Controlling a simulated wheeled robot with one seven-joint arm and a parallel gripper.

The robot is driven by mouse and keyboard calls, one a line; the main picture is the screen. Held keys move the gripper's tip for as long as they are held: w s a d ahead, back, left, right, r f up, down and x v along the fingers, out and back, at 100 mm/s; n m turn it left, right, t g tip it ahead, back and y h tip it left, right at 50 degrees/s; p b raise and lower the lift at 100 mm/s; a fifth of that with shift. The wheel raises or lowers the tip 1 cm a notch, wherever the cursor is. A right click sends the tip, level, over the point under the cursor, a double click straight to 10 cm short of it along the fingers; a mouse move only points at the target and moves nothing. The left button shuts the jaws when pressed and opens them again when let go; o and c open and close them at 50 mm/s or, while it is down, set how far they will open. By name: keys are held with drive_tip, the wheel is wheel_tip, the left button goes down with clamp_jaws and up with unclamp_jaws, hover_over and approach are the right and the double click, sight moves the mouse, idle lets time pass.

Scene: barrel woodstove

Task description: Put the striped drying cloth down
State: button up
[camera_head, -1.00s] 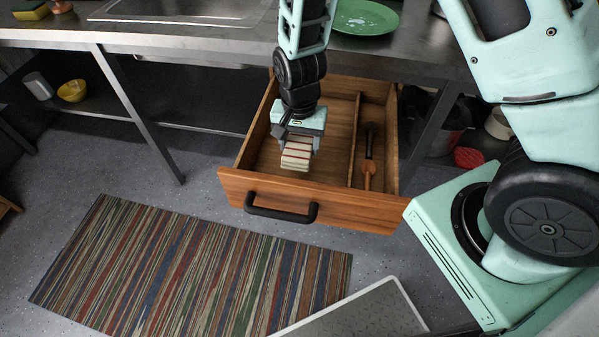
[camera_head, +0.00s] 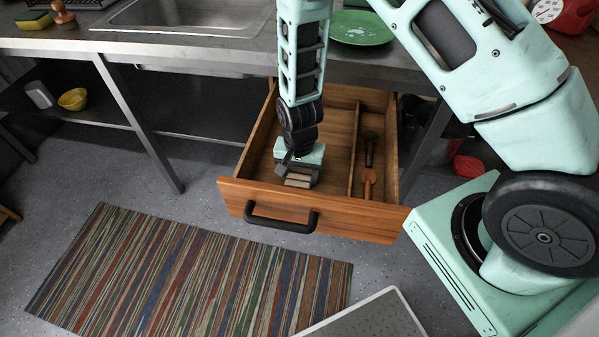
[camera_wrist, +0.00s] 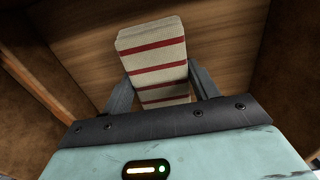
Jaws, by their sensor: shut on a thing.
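The striped drying cloth (camera_wrist: 152,52) is a folded cream bundle with red stripes. My gripper (camera_wrist: 160,92) is shut on it, with one finger on each side, in the wrist view. In the head view my gripper (camera_head: 299,170) is low inside the open wooden drawer (camera_head: 262,192), in its wide left compartment, just behind the front panel. The cloth (camera_head: 299,181) shows only partly below the gripper there. Whether its lower end touches the drawer floor cannot be told.
A divider splits the drawer. A wooden-handled tool (camera_head: 369,180) lies in the narrow right compartment. The counter (camera_head: 215,48) with a sink (camera_head: 180,17) and a green plate (camera_head: 362,27) is above. A striped rug (camera_head: 190,275) lies on the floor in front.

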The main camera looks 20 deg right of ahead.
sight(299, 174)
drive_tip(key=o, duration=0.9)
wheel_tip(299, 174, up, 12)
drive_tip(key=s+a+r+n, duration=0.2)
drive_tip(key=s+r+n, duration=0.3)
drive_tip(key=s, duration=0.1)
drive_tip(key=s+a+r+n, duration=0.2)
drive_tip(key=s+r+n, duration=0.3)
drive_tip(key=s+r, duration=0.1)
drive_tip(key=s+a+r+n, duration=0.2)
drive_tip(key=s+r+n, duration=0.2)
drive_tip(key=s+r, duration=0.2)
drive_tip(key=shift+s+a+n+y+p, duration=0.1)
drive_tip(key=shift+s+n+y+p, duration=0.25)
drive_tip(key=shift+s, duration=0.6)
